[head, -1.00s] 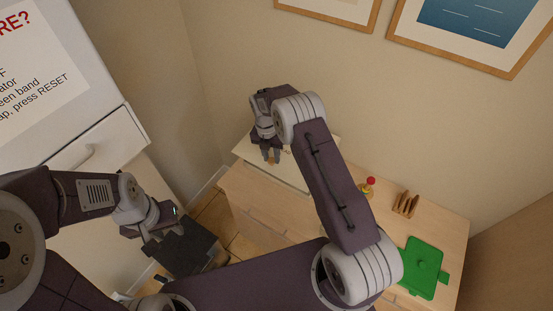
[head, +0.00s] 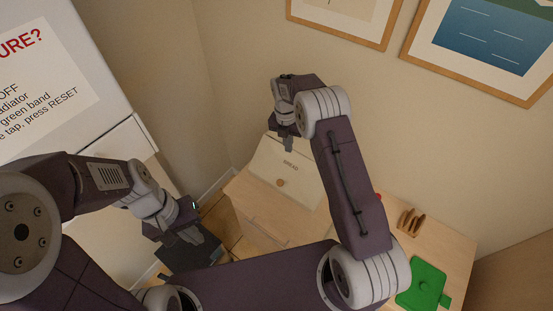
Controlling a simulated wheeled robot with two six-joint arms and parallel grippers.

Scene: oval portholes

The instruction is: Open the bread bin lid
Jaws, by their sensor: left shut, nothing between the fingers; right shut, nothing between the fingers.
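The bread bin lid (head: 300,172) is a cream panel marked BREAD with a small round wooden knob (head: 281,182) near its lower edge. It is on a light wood cabinet (head: 265,222) by the wall. The lid looks down, with no gap visible, though my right arm hides its right side. My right gripper (head: 288,145) is shut and empty, pointing down at the lid's upper part, above the knob in the picture. I cannot tell whether it touches the lid. My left gripper (head: 192,237) is shut and empty, low at left, well away from the bin.
A toast rack (head: 410,221) and a green board-like item (head: 424,285) are on the cabinet top at right. A red thing (head: 378,197) is mostly hidden behind my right arm. A white cabinet (head: 85,60) stands at left. Framed pictures hang on the wall behind.

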